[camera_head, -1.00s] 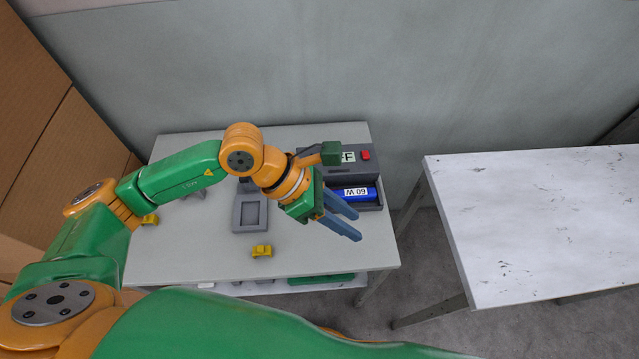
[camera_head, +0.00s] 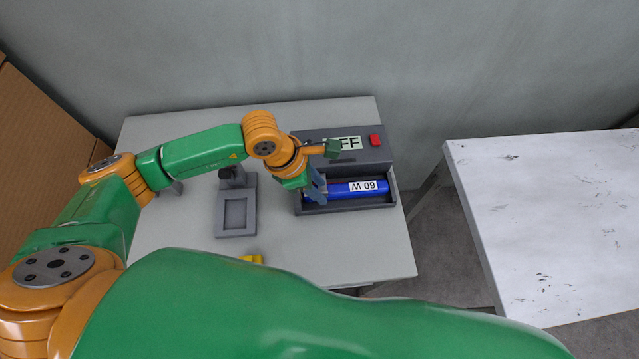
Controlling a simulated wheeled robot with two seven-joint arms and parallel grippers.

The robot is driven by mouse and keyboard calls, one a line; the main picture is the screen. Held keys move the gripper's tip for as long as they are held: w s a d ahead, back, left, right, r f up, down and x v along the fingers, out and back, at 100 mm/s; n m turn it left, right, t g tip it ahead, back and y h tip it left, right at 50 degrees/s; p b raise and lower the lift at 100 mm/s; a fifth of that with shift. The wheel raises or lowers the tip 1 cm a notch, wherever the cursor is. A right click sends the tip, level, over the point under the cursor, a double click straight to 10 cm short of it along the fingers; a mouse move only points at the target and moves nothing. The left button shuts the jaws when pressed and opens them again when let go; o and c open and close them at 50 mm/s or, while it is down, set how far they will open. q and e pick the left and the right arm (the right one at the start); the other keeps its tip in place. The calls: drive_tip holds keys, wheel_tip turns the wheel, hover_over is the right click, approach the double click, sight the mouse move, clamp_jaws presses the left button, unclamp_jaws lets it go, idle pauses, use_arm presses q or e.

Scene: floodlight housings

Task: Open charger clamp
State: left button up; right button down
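The charger (camera_head: 384,152) is a dark grey box at the back right of the pale table, with a red button (camera_head: 376,140) and a white label partly hidden by my wrist, its letters "FF" showing. I cannot make out a separate clamp; the tray's left end is partly hidden. My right gripper is out of view.
A grey fixture (camera_head: 236,212) with a square recess stands left of the charger. A yellow part (camera_head: 250,259) shows at the table's (camera_head: 345,250) front, partly hidden by my arm. A bare white table (camera_head: 570,220) stands to the right, across a gap.

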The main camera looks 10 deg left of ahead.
use_arm(q)
drive_tip(key=shift+d+f, duration=0.15)
drive_tip(key=shift+f, duration=0.25)
clamp_jaws()
drive_tip(key=shift+w, duration=0.1)
drive_tip(key=shift+w+r+g+h+b, duration=0.25)
drive_tip(key=shift+w+g+h+b, duration=0.1)
drive_tip(key=shift+g+b, duration=0.6)
drive_tip(key=g+b, duration=0.1)
drive_tip(key=b, duration=0.1)
drive_tip(key=w+g+h+b, duration=0.1)
drive_tip(key=b, duration=0.1)
drive_tip(key=r+n+g+b, duration=0.1)
drive_tip(key=b, duration=0.1)
drive_tip(key=shift+w+a+r, duration=0.1)
drive_tip(key=shift+w+a, duration=0.2)
drive_tip(key=shift+a, duration=0.05)
drive_tip(key=shift+w+a+r+g+h+b, duration=0.1)
drive_tip(key=shift+w+r+g+h+b, duration=0.2)
drive_tip(key=shift+g+b, duration=0.55)
drive_tip(key=shift+r, duration=0.1)
